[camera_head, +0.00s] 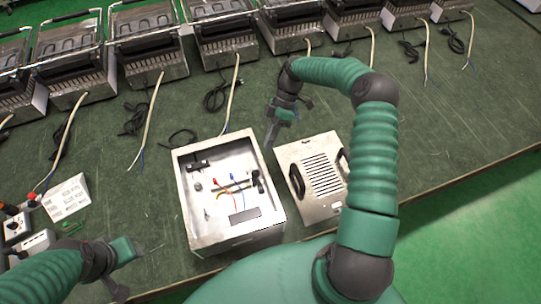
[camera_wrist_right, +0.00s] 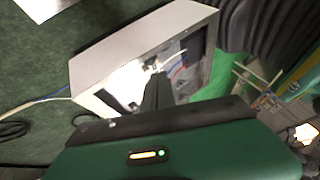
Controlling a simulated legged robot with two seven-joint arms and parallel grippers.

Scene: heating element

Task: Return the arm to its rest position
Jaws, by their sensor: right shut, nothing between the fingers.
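My right arm (camera_head: 376,150) arches up from the lower right and bends over to the left in the head view. My right gripper (camera_head: 272,128) is shut and empty, above the gap between the open metal box and the vented panel. In the right wrist view its dark fingers (camera_wrist_right: 157,92) show in front of the open metal box (camera_wrist_right: 125,70). My left gripper (camera_head: 128,268) is low at the left, near the table's front edge; its finger opening is not clear.
The open metal box (camera_head: 192,215) holds coloured wires. A vented panel (camera_head: 318,203) with two black handles lies right of it. Several heater units (camera_head: 150,65) with cables line the back. A white block (camera_head: 66,197) and small devices (camera_head: 17,228) stand left. Green table (camera_head: 455,130) is clear at right.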

